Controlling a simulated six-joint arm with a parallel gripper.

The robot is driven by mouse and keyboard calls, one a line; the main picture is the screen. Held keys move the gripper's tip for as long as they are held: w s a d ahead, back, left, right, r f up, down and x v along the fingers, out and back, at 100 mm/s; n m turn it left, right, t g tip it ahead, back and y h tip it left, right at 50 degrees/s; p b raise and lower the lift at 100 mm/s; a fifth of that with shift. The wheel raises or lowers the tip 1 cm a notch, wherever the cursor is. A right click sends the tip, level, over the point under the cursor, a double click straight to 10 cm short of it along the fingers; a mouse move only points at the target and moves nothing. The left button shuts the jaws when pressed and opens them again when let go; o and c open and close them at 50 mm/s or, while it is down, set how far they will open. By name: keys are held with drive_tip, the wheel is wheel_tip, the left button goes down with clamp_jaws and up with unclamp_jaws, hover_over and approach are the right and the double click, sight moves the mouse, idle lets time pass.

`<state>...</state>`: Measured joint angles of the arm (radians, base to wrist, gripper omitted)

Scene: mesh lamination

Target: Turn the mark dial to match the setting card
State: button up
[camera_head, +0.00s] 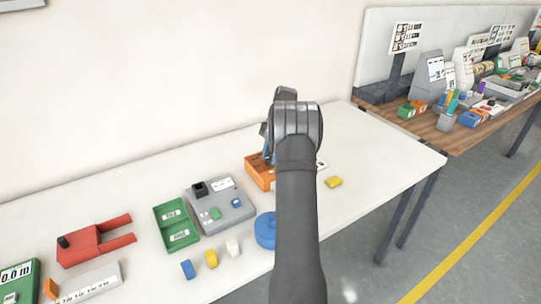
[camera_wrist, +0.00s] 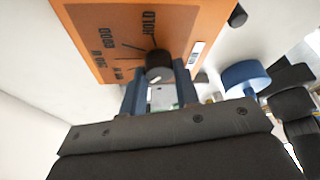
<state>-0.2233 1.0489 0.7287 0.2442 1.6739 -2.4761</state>
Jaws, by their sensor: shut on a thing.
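The orange dial box (camera_head: 258,172) stands on the white table, partly hidden behind my arm in the head view. In the wrist view its orange face (camera_wrist: 100,30) fills the upper middle, with black marks and printed words, "HOLD" and "GOOD" among them. The dark round mark dial (camera_wrist: 158,60) sits on this face with a pale line on its end. My gripper (camera_wrist: 160,82) has its two blue fingers shut on the dial. A white card, partly hidden by my arm (camera_head: 321,165), is at the box's right; I cannot read it.
A blue round object (camera_head: 265,230) is left of my arm. A grey device (camera_head: 235,215), green tray (camera_head: 165,215) and red fork-shaped part (camera_head: 85,245) lie further left. A yellow block (camera_head: 333,182) lies right. The table's right end is clear.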

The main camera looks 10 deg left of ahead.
drive_tip(key=n+h, duration=0.1)
drive_tip(key=n, duration=0.1)
drive_tip(key=n+h, duration=0.1)
drive_tip(key=n, duration=0.2)
drive_tip(key=shift+w+a, duration=0.1)
drive_tip(key=shift+a, duration=0.05)
drive_tip(key=shift+n, duration=0.3)
idle(0.3)
drive_tip(key=o, duration=1)
drive_tip(key=shift+c, duration=0.2)
